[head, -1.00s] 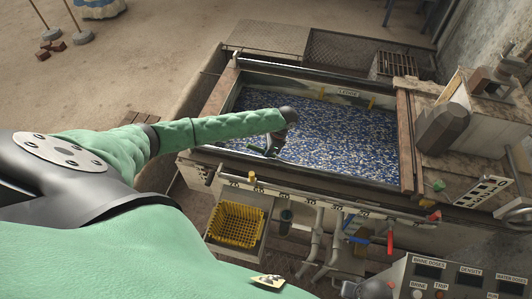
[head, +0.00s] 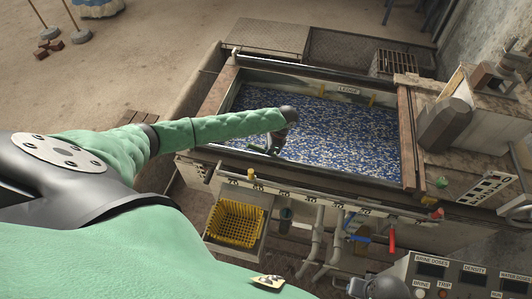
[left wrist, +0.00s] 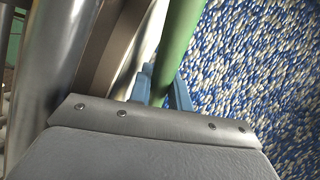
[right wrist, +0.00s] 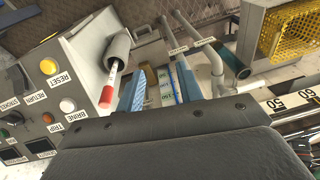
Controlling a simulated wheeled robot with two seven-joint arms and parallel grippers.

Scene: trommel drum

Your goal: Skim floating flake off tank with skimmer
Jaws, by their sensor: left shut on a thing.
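The tank (head: 345,91) is covered with blue and white floating flake (head: 340,135); the flake also fills the right of the left wrist view (left wrist: 260,80). My left gripper (head: 272,150) is low over the tank's near edge. In the left wrist view its blue fingers (left wrist: 162,98) are shut on a green rod (left wrist: 182,40), apparently the skimmer's handle. The skimmer's head is hidden in every view. My right gripper (right wrist: 160,90) has its blue fingers apart and nothing visibly held, in front of the control panel and pipes.
A yellow basket (head: 235,222) stands below the tank's front, beside grey pipes (head: 318,245). A numbered rail (head: 300,194) runs along the front. A control panel (head: 450,275) is at the lower right. A red-tipped lever (right wrist: 107,92) is close to my right gripper.

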